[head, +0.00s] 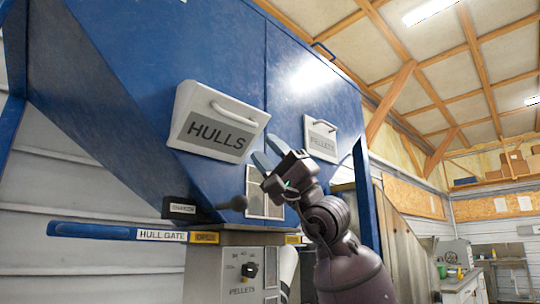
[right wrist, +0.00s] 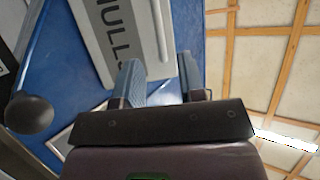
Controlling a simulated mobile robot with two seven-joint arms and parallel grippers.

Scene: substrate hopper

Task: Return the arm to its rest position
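My right gripper (head: 268,152) is raised in front of the blue hopper (head: 290,70), between the HULLS flap (head: 217,125) and the PELLETS flap (head: 320,140). Its two blue fingers are apart with nothing between them. In the right wrist view the gripper (right wrist: 160,80) shows the same gap, with the HULLS flap (right wrist: 118,35) beyond it. I cannot tell any contact with the hopper. My left gripper is not in the head view.
A lever with a dark ball knob (head: 238,203) sticks out below the HULLS flap. A blue HULL GATE bar (head: 95,231) lies lower left. A PELLETS dial panel (head: 245,270) is below. Open room with a workbench (head: 465,285) lies at the right.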

